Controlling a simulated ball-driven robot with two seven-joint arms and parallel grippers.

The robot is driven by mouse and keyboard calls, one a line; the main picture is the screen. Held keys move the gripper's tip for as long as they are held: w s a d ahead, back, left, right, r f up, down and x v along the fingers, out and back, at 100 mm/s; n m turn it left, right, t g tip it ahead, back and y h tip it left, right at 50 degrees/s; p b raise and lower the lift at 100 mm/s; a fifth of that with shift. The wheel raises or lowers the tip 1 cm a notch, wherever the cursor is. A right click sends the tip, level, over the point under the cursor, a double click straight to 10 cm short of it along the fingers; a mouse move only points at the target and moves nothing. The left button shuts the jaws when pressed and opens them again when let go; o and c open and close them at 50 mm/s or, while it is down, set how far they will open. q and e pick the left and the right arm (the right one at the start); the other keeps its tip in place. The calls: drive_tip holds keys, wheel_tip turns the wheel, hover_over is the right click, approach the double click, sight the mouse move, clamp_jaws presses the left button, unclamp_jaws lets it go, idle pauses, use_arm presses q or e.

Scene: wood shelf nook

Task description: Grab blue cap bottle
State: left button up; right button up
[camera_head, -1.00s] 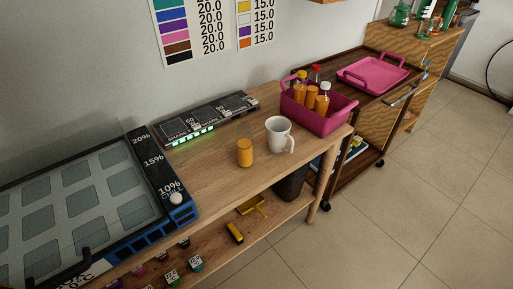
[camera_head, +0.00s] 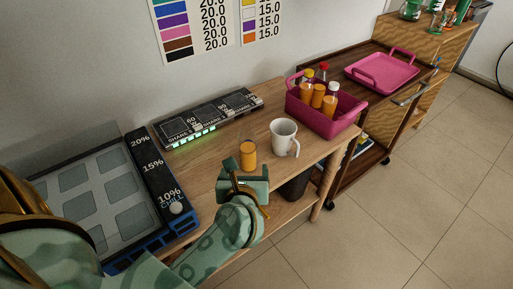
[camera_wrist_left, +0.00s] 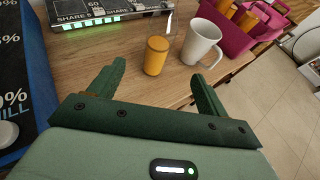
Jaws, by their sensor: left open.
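A small orange cylinder (camera_head: 248,155) stands upright on the wooden shelf top, left of a white mug. It also shows in the left wrist view (camera_wrist_left: 156,56), between and beyond the finger lines. I cannot make out a blue cap on it. Several orange bottles (camera_head: 317,96) stand in a magenta basket (camera_head: 318,121); their visible caps look yellow, red and white. My left gripper (camera_head: 247,174) is open and empty, just in front of the orange cylinder and apart from it. Its fingers (camera_wrist_left: 158,75) point toward the cylinder. My right gripper is not in view.
The white mug (camera_head: 284,138) stands close right of the cylinder. A blue-black device (camera_head: 158,173) lies at the left, and a black panel with green lights (camera_head: 208,118) lies along the wall. A pink tray (camera_head: 382,73) sits on the cart behind. Floor at the right is clear.

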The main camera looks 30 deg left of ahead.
sight(247, 150)
use_arm(q)
drive_tip(key=b+x, duration=0.2)
drive_tip(key=x, duration=0.8)
drive_tip(key=shift+a+f, duration=0.15)
drive_tip(key=shift+f, duration=0.1)
drive_tip(key=b+x, duration=0.2)
drive_tip(key=x, duration=0.3)
drive_tip(key=shift+w+a, duration=0.1)
drive_tip(key=shift+w, duration=0.1)
drive_tip(key=shift+r, duration=0.1)
drive_tip(key=c, duration=1.5)
